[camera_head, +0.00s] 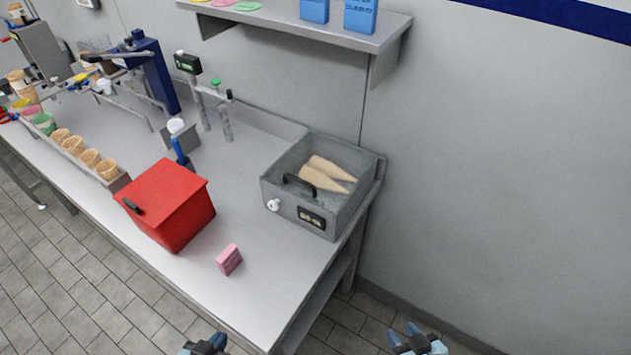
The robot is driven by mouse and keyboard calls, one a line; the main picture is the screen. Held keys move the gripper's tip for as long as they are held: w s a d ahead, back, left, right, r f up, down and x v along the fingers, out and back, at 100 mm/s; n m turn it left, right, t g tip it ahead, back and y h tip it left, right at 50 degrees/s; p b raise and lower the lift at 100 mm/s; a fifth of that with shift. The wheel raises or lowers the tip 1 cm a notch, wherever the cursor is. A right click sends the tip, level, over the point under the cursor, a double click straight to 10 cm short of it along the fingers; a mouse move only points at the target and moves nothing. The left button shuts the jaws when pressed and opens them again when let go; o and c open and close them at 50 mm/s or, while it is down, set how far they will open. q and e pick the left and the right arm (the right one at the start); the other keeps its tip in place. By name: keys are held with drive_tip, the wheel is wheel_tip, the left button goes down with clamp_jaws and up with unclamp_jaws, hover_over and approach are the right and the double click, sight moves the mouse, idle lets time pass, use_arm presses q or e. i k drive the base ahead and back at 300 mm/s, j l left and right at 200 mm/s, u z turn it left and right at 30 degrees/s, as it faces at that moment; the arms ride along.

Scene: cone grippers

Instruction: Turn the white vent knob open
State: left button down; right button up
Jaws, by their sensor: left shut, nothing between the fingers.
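The white vent knob (273,204) is on the front face of an open-topped grey metal box (350,212), near its left end. The box stands at the right end of the steel table. Its black handle (299,185) and a dark label plate (311,217) are to the right of the knob. My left gripper (207,342) is shut and empty at the bottom edge, in front of the table. My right gripper (410,336) is at the bottom right, over the floor, away from the box; its finger gap is too small to judge. Neither gripper touches the knob.
Two tan cones lie in the grey box. A red box (170,205) and a small pink block (229,260) stand on the table (262,297) left of the knob. A wall shelf (340,38) hangs above. Table space before the grey box is clear.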

sight(272, 204)
drive_tip(key=k, duration=0.3)
drive_tip(key=k+z, duration=0.2)
drive_tip(key=z, duration=0.3)
drive_tip(key=k+z, duration=0.15)
drive_tip(key=z, duration=0.3)
drive_tip(key=j+z, duration=0.1)
drive_tip(key=j, duration=0.3)
drive_tip(key=k+j+z, duration=0.15)
drive_tip(key=j, duration=0.25)
drive_tip(key=k+j, duration=0.1)
drive_tip(key=j, duration=0.55)
drive_tip(key=k+j, duration=0.1)
drive_tip(key=j, duration=0.6)
drive_tip(key=k+j, duration=0.1)
drive_tip(key=j, duration=0.55)
drive_tip(key=k+j, duration=0.1)
drive_tip(key=j, duration=0.55)
